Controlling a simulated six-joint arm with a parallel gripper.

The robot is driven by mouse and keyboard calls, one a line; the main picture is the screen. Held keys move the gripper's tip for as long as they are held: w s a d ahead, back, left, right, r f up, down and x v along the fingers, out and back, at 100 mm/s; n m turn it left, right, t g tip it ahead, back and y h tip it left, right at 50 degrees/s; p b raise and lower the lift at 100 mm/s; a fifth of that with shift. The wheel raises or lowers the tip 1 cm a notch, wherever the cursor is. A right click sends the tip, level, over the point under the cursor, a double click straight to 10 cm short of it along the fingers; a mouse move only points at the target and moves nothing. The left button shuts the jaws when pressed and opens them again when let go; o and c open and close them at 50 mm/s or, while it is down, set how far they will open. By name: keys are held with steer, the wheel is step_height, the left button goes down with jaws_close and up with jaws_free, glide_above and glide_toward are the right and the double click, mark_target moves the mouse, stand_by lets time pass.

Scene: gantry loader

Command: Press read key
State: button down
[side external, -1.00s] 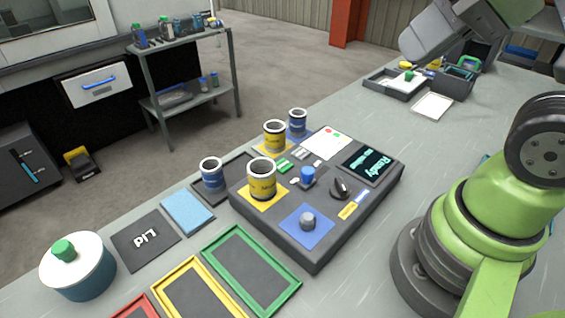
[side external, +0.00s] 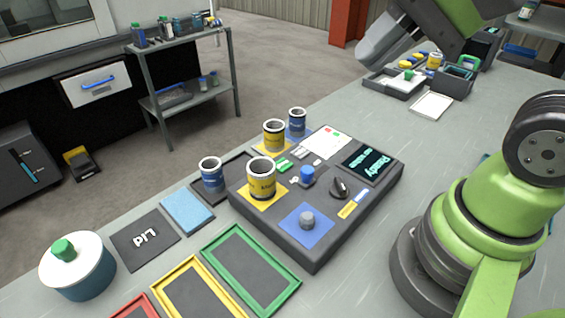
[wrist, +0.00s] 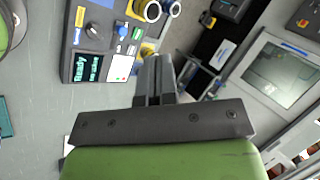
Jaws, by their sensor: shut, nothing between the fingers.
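The dark console (side external: 312,255) lies on the grey bench, with a lit screen (side external: 366,162) that appears to read "Ready". Small green keys (side external: 283,166) and white keys (side external: 299,153) sit near its middle, beside a blue knob (side external: 307,174). The lettering on the keys is too small to read, so I cannot tell which is the read key. In the wrist view the console (wrist: 98,12) is at upper left, with a green key (wrist: 137,33). My gripper (wrist: 157,60) is shut and empty, raised and apart from the console.
Yellow cups (side external: 261,180) and blue cups (side external: 212,174) stand on and beside the console. A lidded pot (side external: 77,268) and coloured frames (side external: 238,270) are at the near left. A tray (side external: 395,84) lies at the back.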

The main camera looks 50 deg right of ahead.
steer(key=w+a+f+m+y, duration=0.25)
steer(key=w+m, duration=0.35)
steer(key=m, duration=0.3)
steer(key=m+t+h, duration=0.1)
steer(key=m+h, duration=0.1)
steer(key=m, duration=1.8)
glide_above(284, 162)
step_height(284, 162, down, 12)
steer(key=shift+y, duration=0.25)
steer(key=shift+n, duration=0.3)
steer(key=shift+f, duration=4.4)
steer(key=shift+f, duration=0.15)
steer(key=shift+f, duration=0.25)
